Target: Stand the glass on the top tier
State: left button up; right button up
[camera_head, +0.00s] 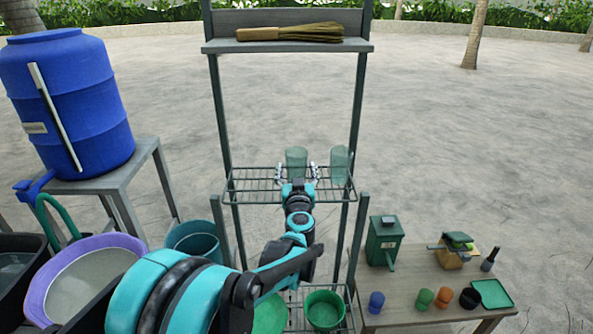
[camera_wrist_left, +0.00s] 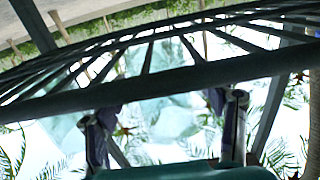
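A pale green see-through glass (camera_head: 296,160) stands upright at the upper wire tier (camera_head: 262,186) of a grey rack. A second, similar glass (camera_head: 340,163) is to its right. My left gripper (camera_head: 297,174) reaches up to the first glass, its fingers on either side and seemingly apart from it. In the left wrist view my left gripper (camera_wrist_left: 168,125) has its fingers spread wide, with a blurred pale glass shape (camera_wrist_left: 175,118) between them. Contact is hard to tell through the wire bars. My right gripper is not in view.
A brush (camera_head: 290,33) lies on the board shelf (camera_head: 225,46) high on the rack. Green dishes, including a bowl (camera_head: 324,309), are on the lower wire tier. A blue barrel (camera_head: 68,100) stands left; a low table (camera_head: 405,287) with several cups stands right.

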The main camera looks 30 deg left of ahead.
pick_arm(q)
jog(key=shift+r, duration=0.1)
jog(key=shift+r, duration=0.2)
jog(key=p+v, duration=0.2)
jog(key=v, duration=1)
jog(key=s+d+r+m+t+h, duration=0.2)
jog(key=d+m+h, duration=0.5)
jog(key=d+h, duration=0.6)
jog(key=s+d+f+g+y, duration=0.1)
jog(key=s+f+g+y, duration=0.2)
jog(key=s+f+g, duration=0.7)
jog(key=s+f, duration=0.5)
jog(key=s, duration=0.2)
jog(key=shift+s+d+n, duration=0.3)
jog(key=shift+s, duration=0.05)
